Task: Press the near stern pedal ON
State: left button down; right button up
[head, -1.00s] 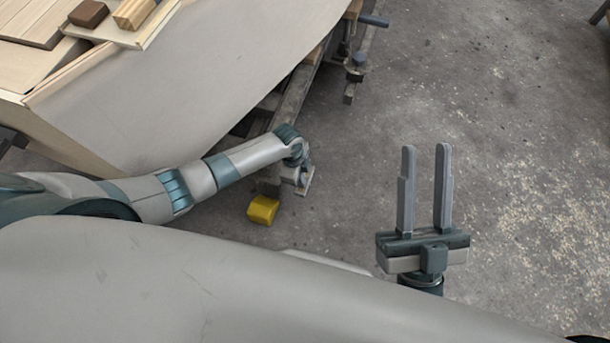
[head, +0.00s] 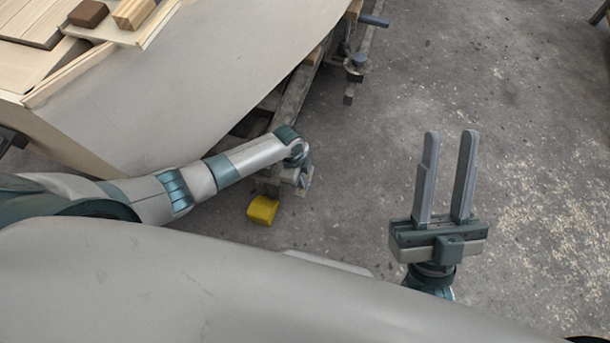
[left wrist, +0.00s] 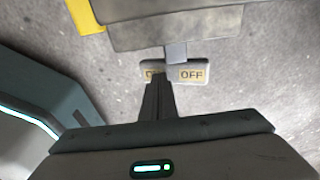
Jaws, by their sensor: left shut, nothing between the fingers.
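The pedal (left wrist: 188,73) is a small pale rocker plate low at the stern. In the left wrist view its right half reads OFF, and the left half's label is partly hidden, with only an O clear. My left gripper (left wrist: 158,82) is shut and empty, its fingertips over the inner part of that left half. Whether they touch it, and which way the plate tilts, I cannot tell. In the head view my left gripper (head: 301,180) points down by the pedal, mostly hidden by its own wrist. My right gripper (head: 450,135) is open and empty, above bare floor.
A yellow block (head: 262,210) lies on the floor beside the pedal, at the end of a grey beam (head: 292,100). The plywood hull (head: 200,75) fills the upper left, with wood blocks on top.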

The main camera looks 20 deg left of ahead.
pick_arm(q)
jog(key=shift+r, duration=0.1)
jog(key=shift+r+p, duration=0.6)
jog(key=shift+p, duration=0.15)
jog(key=shift+r+p, duration=0.55)
jog(key=shift+r, duration=0.2)
jog(key=shift+r+p, duration=0.4)
jog(key=shift+p, duration=0.2)
jog(key=shift+r+p, duration=0.6)
jog(key=shift+p, duration=0.05)
jog(key=shift+r+p, duration=1.05)
pick_arm(e)
notch_tip(320, 180, down, 20)
jog(key=w+g+h, duration=0.2)
jog(key=g+h, duration=0.1)
jog(key=g, duration=0.9)
jog(key=shift+w+a+r+g+h, duration=0.2)
jog(key=shift+w+a+g+h, duration=0.1)
jog(key=shift+a+g, duration=0.1)
